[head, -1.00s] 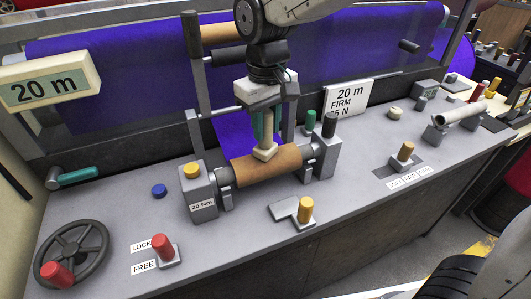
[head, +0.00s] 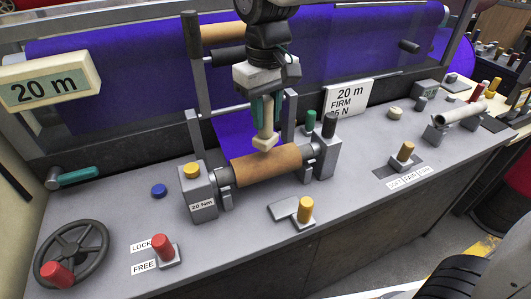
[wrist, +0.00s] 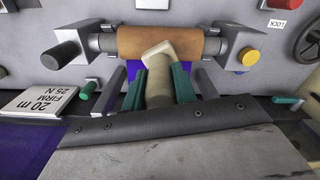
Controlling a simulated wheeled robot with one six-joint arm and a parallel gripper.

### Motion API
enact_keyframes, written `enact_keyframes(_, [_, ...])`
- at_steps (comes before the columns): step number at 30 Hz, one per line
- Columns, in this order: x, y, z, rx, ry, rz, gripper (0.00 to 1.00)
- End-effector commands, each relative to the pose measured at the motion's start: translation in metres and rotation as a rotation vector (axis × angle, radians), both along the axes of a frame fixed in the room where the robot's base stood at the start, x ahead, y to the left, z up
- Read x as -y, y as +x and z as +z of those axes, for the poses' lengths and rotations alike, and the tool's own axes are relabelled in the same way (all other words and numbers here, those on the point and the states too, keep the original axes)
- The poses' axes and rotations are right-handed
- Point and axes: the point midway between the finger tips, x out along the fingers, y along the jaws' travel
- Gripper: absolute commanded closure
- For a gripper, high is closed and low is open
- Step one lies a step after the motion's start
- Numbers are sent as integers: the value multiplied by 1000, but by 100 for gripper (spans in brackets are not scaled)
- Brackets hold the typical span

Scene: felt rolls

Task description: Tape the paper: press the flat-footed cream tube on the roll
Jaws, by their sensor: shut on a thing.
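My gripper (head: 264,108) is shut on the cream tube (head: 265,122), which hangs down with its flat foot lowest. The foot is over the upper back edge of the brown paper roll (head: 275,165); I cannot tell if it touches or sits just above. In the wrist view, the teal fingers of my gripper (wrist: 159,84) close on both sides of the tube (wrist: 158,88), and its foot overlaps the roll (wrist: 130,42). The roll lies level between two grey end stands. The foot hides part of the roll's paper.
Purple felt (head: 120,80) hangs behind the bench and runs down behind the roll. A yellow-topped grey block (head: 198,190) and a post with a black knob (head: 328,145) flank the roll. A yellow knob (head: 305,208) stands in front.

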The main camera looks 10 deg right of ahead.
Motion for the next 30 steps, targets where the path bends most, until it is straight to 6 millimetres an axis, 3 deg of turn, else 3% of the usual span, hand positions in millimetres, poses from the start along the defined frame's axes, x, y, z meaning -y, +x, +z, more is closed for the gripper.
enact_keyframes(15, [0,0,39,1,1,0,100])
enact_keyframes(30, [0,0,40,1,1,0,100])
